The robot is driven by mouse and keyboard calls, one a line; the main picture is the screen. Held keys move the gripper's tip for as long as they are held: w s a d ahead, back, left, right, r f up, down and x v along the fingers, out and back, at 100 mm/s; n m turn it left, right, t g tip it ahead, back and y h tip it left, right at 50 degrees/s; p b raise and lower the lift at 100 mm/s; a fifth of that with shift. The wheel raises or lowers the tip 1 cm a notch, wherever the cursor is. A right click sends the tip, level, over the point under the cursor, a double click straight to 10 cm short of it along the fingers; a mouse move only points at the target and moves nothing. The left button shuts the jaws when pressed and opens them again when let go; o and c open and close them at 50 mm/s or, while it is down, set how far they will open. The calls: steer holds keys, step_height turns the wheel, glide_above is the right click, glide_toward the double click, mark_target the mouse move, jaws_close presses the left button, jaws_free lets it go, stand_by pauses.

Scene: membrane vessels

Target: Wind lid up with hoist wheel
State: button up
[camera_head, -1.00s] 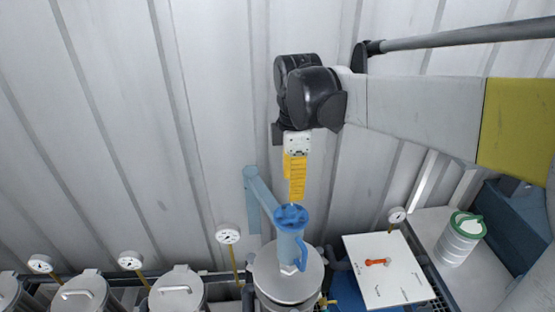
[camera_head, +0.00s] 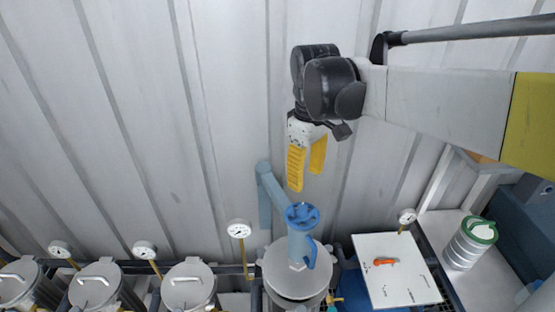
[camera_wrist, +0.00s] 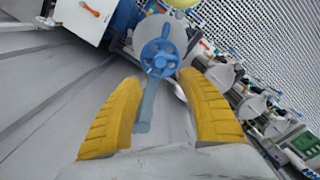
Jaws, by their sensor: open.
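The blue hoist wheel (camera_head: 302,215) sits on top of a light-blue davit column, above the round metal lid (camera_head: 284,284) of a vessel. A blue arm (camera_head: 266,197) runs from the column toward the wall. In the wrist view the wheel (camera_wrist: 160,57) shows spoked, just beyond and between the fingertips, with the lid (camera_wrist: 150,30) behind it. My gripper (camera_head: 306,182) has two yellow fingers, open and empty, above the wheel and apart from it. In the wrist view my gripper (camera_wrist: 165,90) is also open. The lid's seat on the vessel is partly hidden.
Several lidded vessels (camera_head: 188,284) stand in a row at left, with dial gauges (camera_head: 239,230) on thin stems. A white panel with an orange handle (camera_head: 384,262) is to the right. A green-topped container (camera_head: 470,243) stands on a shelf. The corrugated wall (camera_head: 130,130) is close behind.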

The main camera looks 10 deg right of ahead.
mark_target(303, 208)
steer(key=m, duration=0.2)
steer(key=f+m, duration=0.1)
steer(key=m, duration=0.1)
steer(key=shift+m, duration=0.3)
step_height(303, 208, down, 10)
steer(key=shift+f, duration=0.15)
